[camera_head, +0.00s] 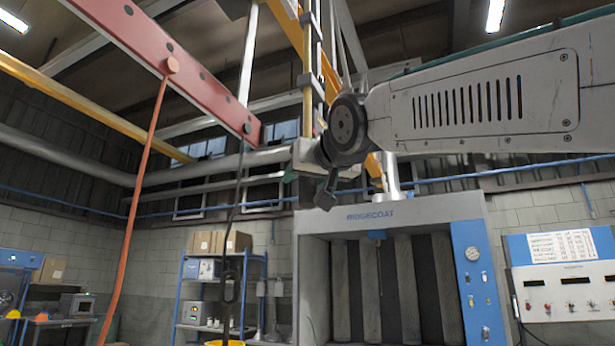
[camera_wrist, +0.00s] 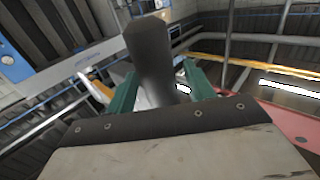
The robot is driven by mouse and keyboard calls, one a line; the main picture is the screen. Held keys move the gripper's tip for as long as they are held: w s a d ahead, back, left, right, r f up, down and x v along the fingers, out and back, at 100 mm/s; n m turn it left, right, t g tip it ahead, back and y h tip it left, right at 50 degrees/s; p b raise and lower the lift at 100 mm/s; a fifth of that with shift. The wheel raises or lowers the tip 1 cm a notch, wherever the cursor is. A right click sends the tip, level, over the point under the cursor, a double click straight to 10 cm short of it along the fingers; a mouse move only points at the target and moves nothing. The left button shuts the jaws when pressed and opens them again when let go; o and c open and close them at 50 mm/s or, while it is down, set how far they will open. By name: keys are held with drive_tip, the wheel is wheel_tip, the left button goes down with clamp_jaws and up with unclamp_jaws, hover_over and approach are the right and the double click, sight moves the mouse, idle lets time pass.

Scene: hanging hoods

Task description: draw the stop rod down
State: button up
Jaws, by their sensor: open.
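My gripper (camera_head: 311,174) is open, high up in front of the spray hood, at the end of my pale arm. Its two green fingers also show in the wrist view (camera_wrist: 160,88). A dark grey grip (camera_wrist: 150,58) stands between the fingers there, with clear space on both sides. It looks like the handle of the stop rod, and its lower end shows in the head view (camera_head: 325,191) just below my gripper. My arm and wrist hide how it joins anything above. I cannot tell whether a finger touches it.
A red beam (camera_head: 190,70) with an orange cable (camera_head: 140,190) crosses the upper left. A dark cable with a hook (camera_head: 229,285) hangs nearby. The hood (camera_head: 303,265) marked RIDGECOAT stands behind, a control panel (camera_head: 563,290) at right and a blue shelf (camera_head: 183,290) at left.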

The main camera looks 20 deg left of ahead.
sight(308, 208)
clamp_jaws()
wheel_tip(308, 208, down, 6)
drive_tip(key=shift+r, duration=0.1)
drive_tip(key=shift+f, duration=0.45)
unclamp_jaws()
drive_tip(key=shift+d+r, duration=0.1)
